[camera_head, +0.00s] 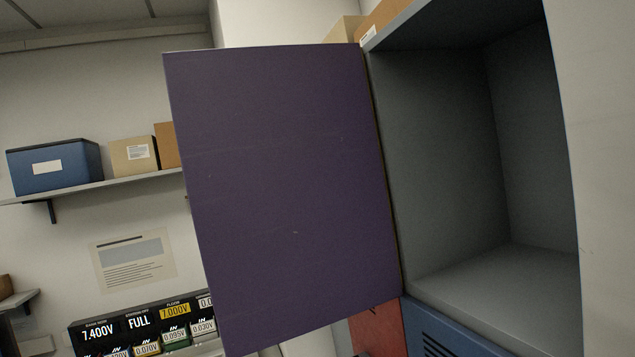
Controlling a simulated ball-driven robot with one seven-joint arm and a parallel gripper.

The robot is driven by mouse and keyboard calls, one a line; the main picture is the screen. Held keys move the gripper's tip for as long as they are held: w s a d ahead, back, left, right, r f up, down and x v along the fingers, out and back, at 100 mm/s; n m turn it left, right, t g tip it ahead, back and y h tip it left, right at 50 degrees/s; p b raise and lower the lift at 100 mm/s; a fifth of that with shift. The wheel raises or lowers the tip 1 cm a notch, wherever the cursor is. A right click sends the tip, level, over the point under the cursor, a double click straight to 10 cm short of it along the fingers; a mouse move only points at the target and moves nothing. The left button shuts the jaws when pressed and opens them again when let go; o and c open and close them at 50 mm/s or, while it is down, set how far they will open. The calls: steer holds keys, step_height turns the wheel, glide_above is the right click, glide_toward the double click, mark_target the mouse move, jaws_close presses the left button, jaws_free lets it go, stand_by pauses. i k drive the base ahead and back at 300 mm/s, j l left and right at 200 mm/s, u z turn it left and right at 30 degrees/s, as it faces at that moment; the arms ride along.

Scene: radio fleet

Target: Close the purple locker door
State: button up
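The purple locker door (290,190) stands wide open in the middle of the head camera view. It is hinged along its right edge, at the left side of the locker compartment. The grey compartment (450,160) to its right is open and looks empty. The door's flat face fills much of the view, and no handle shows on it. My gripper is not in view.
A blue locker door (450,335) and a red one (378,330) lie below the compartment. A pale wall or panel (605,150) borders the right. At left, a shelf (90,192) holds a blue box (55,167) and cartons; below is a display rack (140,325).

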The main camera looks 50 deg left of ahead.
mark_target(278, 145)
steer(key=j+z, duration=0.15)
steer(key=j, duration=0.35)
steer(key=j+z, duration=0.1)
steer(key=j, duration=0.4)
steer(key=k+j+z, duration=0.15)
steer(key=j, duration=0.35)
steer(key=j+z, duration=0.15)
steer(key=j, duration=0.35)
steer(key=k+j+z, duration=0.1)
steer(key=j, duration=0.35)
steer(key=k+j+z, duration=0.15)
steer(key=j, duration=0.35)
steer(key=k+j+z, duration=0.1)
steer(key=j, duration=0.35)
steer(key=k+j+z, duration=0.15)
steer(key=j, duration=0.3)
steer(key=k+j, duration=0.4)
steer(key=j, duration=0.25)
steer(key=i+z, duration=0.15)
steer(key=i, duration=0.25)
steer(key=j, duration=0.05)
